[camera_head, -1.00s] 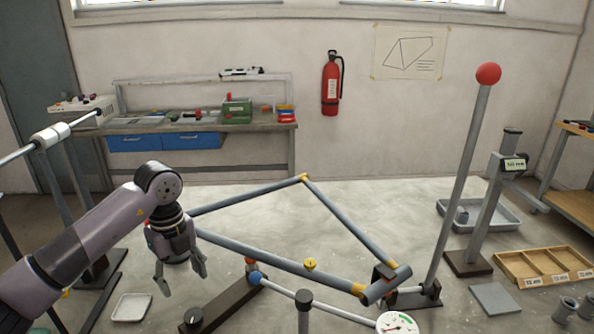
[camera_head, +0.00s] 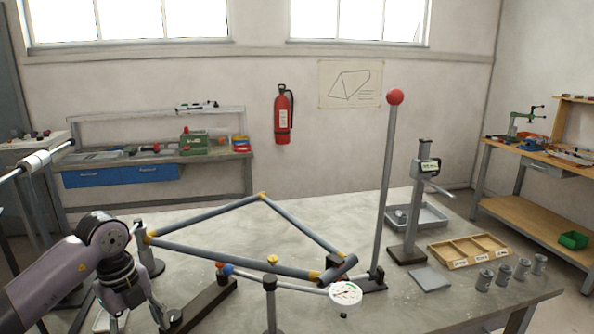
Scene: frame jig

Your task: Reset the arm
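My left arm comes in from the lower left of the head view. Its gripper (camera_head: 138,316) points down near the table's front left, with its fingers apart and nothing visible between them. It is in front of the left end of the bicycle frame (camera_head: 235,256), which rests in the jig on the table. The frame's tubes are grey with yellow joints. My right gripper does not show.
A tall post with a red ball (camera_head: 395,97) rises behind the frame's right end. A dial gauge (camera_head: 345,293) stands in front. A height gauge (camera_head: 422,200), wooden tray (camera_head: 470,250) and several grey cylinders (camera_head: 503,274) are at right. A workbench (camera_head: 150,160) stands behind.

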